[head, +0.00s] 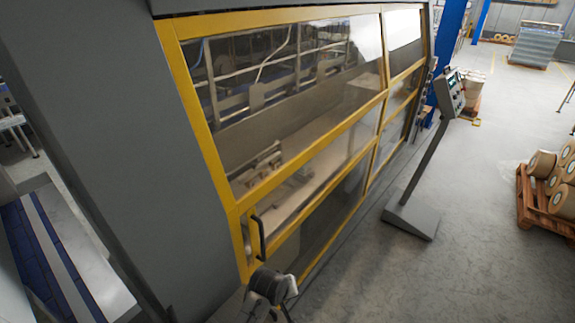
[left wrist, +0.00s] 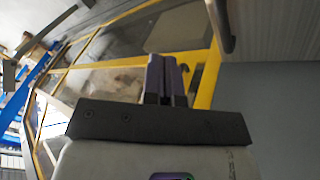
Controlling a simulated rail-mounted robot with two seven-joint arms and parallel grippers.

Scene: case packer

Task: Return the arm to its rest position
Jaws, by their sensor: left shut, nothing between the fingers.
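My left gripper (left wrist: 167,65) shows in the left wrist view with its two dark fingers together, shut and empty. Beyond the fingers are the yellow door frame (left wrist: 208,80) of the case packer and a dark door handle (left wrist: 220,25). In the head view, part of my arm shows at the bottom centre, just below the door handle (head: 258,238); the fingers cannot be made out there. Whether the gripper touches the frame cannot be told, but no contact shows. The door panels of the case packer (head: 237,205) look closed. My right gripper is in neither view.
A control panel on a stand (head: 450,92) rises from a grey foot plate (head: 411,222) right of the machine. A wooden pallet (head: 527,212) with several rolls is at the right edge. A blue conveyor (head: 35,255) lies at lower left. The floor at lower right is clear.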

